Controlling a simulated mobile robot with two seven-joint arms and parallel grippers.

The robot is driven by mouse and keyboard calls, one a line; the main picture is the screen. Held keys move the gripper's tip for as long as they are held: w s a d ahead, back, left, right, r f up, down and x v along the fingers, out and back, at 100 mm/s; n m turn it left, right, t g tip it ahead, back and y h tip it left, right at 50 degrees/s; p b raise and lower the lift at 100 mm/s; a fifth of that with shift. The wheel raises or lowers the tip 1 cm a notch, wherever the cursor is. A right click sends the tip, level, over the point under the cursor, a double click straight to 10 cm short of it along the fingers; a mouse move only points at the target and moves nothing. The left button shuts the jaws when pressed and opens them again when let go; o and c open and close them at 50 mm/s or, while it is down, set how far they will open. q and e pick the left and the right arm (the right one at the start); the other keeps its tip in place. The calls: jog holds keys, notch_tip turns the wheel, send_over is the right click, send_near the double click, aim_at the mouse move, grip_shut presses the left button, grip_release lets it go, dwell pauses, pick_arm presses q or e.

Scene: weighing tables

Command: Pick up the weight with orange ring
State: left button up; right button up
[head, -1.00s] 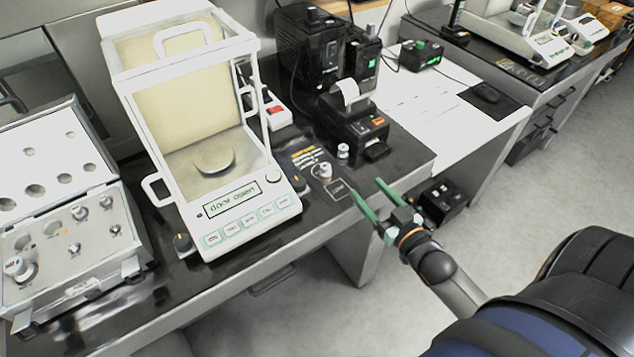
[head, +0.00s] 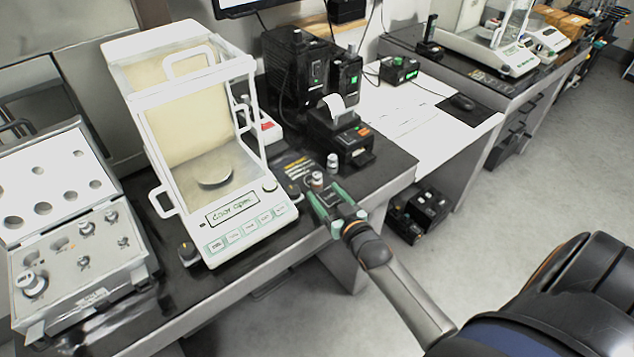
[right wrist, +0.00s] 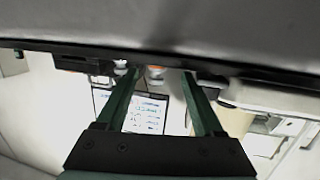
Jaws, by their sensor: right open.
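A small metal weight (head: 317,180) stands on the dark table right of the balance. In the right wrist view an orange band shows on this weight (right wrist: 155,73), between my fingertips at the far end. My right gripper (head: 321,192) is open, its green fingers low over the table and pointing at the weight. The fingers (right wrist: 161,76) show on both sides of it in the right wrist view; I cannot tell whether they touch it. A second small weight (head: 332,162) stands just behind, near the printer. My left gripper is not in view.
The balance (head: 240,236) with its glass housing stands left of my gripper. The printer (head: 350,150) is close behind. An open case (head: 85,290) with several weights lies at far left. White paper (head: 425,135) covers the table to the right.

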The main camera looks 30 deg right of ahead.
aim_at(319, 185)
jog(key=shift+x, duration=2.95)
jog(key=shift+s+d, duration=0.1)
jog(key=shift+d, duration=0.05)
grip_shut()
